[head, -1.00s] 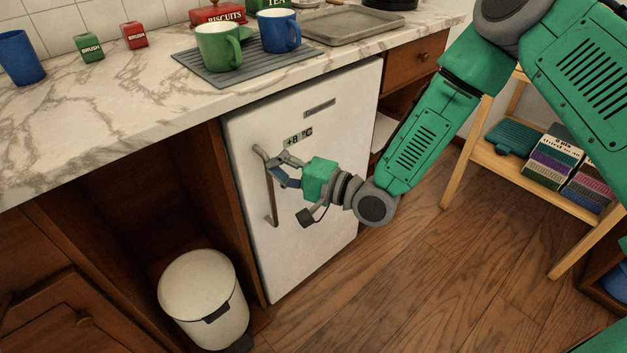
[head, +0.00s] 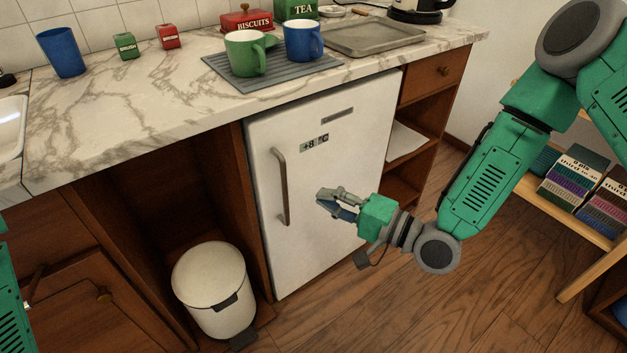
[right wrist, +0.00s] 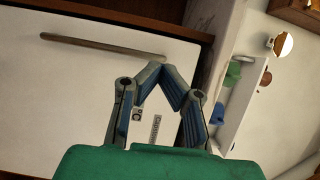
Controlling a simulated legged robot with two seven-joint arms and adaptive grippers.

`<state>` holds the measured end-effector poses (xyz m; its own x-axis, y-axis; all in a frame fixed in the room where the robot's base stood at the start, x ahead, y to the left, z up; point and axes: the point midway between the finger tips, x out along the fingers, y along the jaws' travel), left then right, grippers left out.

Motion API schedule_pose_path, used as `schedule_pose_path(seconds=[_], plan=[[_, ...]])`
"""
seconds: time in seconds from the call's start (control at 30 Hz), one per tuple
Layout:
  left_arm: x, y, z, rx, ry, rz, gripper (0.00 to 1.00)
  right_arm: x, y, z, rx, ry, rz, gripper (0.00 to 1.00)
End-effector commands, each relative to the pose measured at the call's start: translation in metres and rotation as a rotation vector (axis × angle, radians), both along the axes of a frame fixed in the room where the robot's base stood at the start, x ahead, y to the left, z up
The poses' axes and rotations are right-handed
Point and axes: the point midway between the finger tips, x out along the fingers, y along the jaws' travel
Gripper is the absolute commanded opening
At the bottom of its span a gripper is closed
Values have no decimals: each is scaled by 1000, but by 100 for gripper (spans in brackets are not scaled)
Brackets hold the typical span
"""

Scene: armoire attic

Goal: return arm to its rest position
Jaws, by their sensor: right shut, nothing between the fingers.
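My right arm, green with grey joints, comes in from the upper right of the head view. Its gripper (head: 338,203) is shut and empty, in front of the white fridge door and to the right of the fridge handle (head: 280,187), apart from it. The right wrist view shows the blue-padded fingers (right wrist: 165,75) with their tips together, with the handle (right wrist: 100,47) beyond them. The fridge (head: 325,180) is closed and its display reads about +8 °C. A bit of my left arm shows at the left edge of the head view; its gripper is out of sight.
A marble counter (head: 130,100) runs above, with a green mug (head: 245,55) and a blue mug (head: 303,41) on a grey mat. A white bin (head: 213,290) stands left of the fridge. A wooden shelf (head: 545,200) with books is at right. Floor between is clear.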

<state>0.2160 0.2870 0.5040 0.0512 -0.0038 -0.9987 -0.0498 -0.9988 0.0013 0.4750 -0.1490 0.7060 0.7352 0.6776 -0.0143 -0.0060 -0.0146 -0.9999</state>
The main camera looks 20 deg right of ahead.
Motion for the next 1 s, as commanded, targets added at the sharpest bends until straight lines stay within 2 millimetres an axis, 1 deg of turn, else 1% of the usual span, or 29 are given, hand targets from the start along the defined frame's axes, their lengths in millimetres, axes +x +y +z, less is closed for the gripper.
schedule_pose_path(seconds=[0.03,0.23,0.37,0.47,0.57,0.6,0.67,0.7,0.73,0.8,0.9,1.0], plan=[[0,0,3,0,1,0,43,-5,-7,-1,2,3,-4,0],[0,0,4,-1,1,-1,43,-15,-18,-2,8,2,-4,0],[0,-1,5,-1,0,-2,43,-17,-14,-4,-8,7,-3,0],[0,-1,13,-1,1,-2,43,-27,-6,-19,-128,51,8,0],[0,0,30,-1,1,-2,43,-58,-1,-53,-402,143,54,0],[0,0,38,-1,0,-2,43,-77,-5,-69,-542,190,91,0],[0,0,49,-1,0,-1,43,-110,-18,-91,-758,260,167,0],[0,0,56,-1,0,-1,43,-133,-30,-102,-891,306,225,0],[0,0,61,-1,0,-1,43,-149,-40,-109,-983,338,270,0],[0,0,70,0,0,-1,43,-185,-66,-117,-1165,408,376,0],[0,0,79,-1,0,-1,43,-225,-98,-118,-1350,491,507,0],[0,0,84,-1,0,-1,43,-250,-120,-115,-1453,546,596,0]])
